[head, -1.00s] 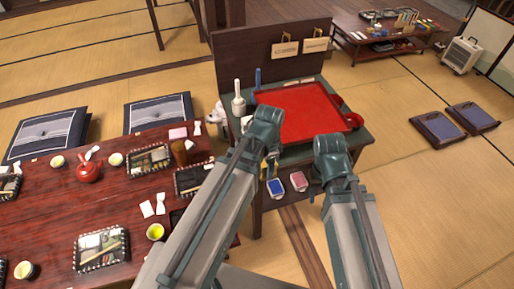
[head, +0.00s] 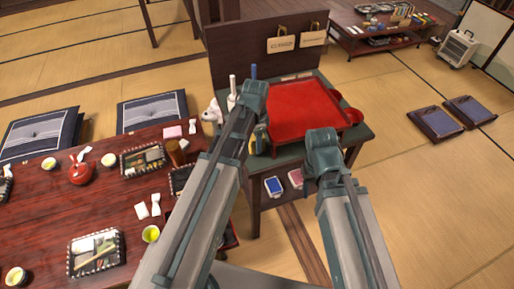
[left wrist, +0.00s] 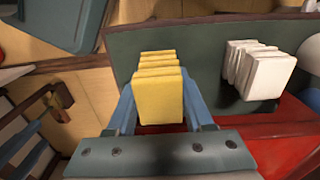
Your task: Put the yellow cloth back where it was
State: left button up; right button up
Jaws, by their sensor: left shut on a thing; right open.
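The yellow cloth (left wrist: 158,98) is folded in a stack and held upright between the blue fingers of my left gripper (head: 260,139). In the head view the left gripper is at the front left corner of the green-topped stand, beside the red tray (head: 300,130); the cloth is mostly hidden there. In the left wrist view a white folded cloth (left wrist: 262,70) stands on the green top (left wrist: 205,62), right of and apart from the yellow one. My right gripper (head: 312,186) is open and seems empty, in front of the stand; its fingers are largely hidden by my arm.
White and blue bottles (head: 233,88) stand at the stand's back left. A blue item (head: 273,186) and a pink item (head: 296,178) lie on its lower shelf. The red lunch table (head: 50,215) with boxes and cups is to the left.

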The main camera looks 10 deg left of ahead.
pick_arm(q)
notch_tip(320, 180, down, 2)
jog(key=shift+f+b, duration=0.25)
jog(key=shift+b, duration=0.55)
jog(key=shift+d+r, duration=0.1)
pick_arm(e)
jog(key=shift+d+f, duration=0.25)
jog(key=shift+f, duration=0.35)
jog(key=shift+d+f, duration=0.25)
jog(key=shift+f, duration=0.3)
pick_arm(q)
jog(key=shift+f, duration=0.25)
jog(key=o, duration=1.2)
jog(key=shift+r, duration=0.1)
pick_arm(e)
jog(key=shift+f, duration=0.1)
pick_arm(q)
jog(key=shift+r, duration=0.15)
notch_tip(320, 180, up, 12)
jog(key=p, duration=1.2)
jog(key=s+d+n+y, duration=0.1)
jog(key=s+d+n, duration=0.6)
jog(key=s+d, duration=0.3)
jog(key=s, duration=0.4)
jog(key=shift+s+d, duration=0.15)
jog(key=shift+d, duration=0.05)
pick_arm(e)
notch_tip(320, 180, up, 12)
